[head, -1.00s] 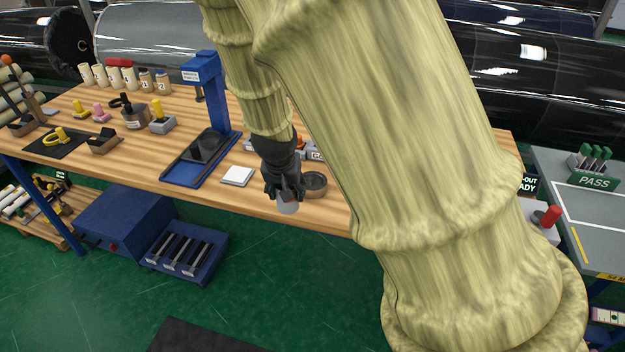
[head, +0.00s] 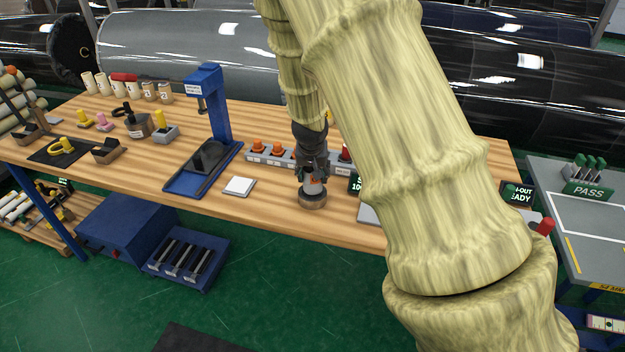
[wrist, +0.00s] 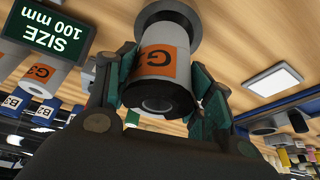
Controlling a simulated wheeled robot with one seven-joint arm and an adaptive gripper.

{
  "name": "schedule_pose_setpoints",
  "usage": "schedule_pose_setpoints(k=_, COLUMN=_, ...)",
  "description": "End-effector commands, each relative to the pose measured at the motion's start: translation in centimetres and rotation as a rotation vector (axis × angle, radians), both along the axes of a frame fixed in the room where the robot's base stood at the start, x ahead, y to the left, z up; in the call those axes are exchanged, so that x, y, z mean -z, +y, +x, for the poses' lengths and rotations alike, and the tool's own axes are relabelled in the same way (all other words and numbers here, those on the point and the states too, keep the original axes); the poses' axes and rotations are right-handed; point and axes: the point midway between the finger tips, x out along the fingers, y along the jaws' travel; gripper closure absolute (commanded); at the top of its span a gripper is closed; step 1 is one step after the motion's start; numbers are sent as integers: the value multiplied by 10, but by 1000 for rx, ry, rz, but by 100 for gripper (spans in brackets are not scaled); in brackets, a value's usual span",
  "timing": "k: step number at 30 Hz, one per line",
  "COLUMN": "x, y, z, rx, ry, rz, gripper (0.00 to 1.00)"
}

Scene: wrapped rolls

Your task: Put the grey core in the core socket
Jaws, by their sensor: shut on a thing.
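The grey core (wrist: 162,62) has an orange label and stands between my gripper's green-padded fingers in the wrist view. In the head view my gripper (head: 313,177) points down and is shut on the core (head: 314,188). The core is upright over the round core socket (head: 312,201) near the table's front edge. The socket's dark ring (wrist: 168,13) shows around the core's far end in the wrist view. The core's lower end is at the ring or inside it; I cannot tell how deep it sits.
A white square pad (head: 239,187) lies left of the socket, and a blue press (head: 213,110) stands beyond it. A rack with orange-topped items (head: 268,155) is behind my gripper. A dark size sign (wrist: 46,30) stands close by. The wooden table (head: 275,205) is clear just left of the socket.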

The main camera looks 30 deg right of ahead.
Motion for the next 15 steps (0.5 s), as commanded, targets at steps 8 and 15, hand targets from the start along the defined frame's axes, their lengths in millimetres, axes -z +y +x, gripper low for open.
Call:
schedule_pose_setpoints(k=8, x=28, y=1, z=-1, rx=3, ry=-1, rz=5, gripper=76)
schedule_pose_setpoints(k=15, x=34, y=2, z=0, rx=1, ry=-2, rz=2, gripper=76)
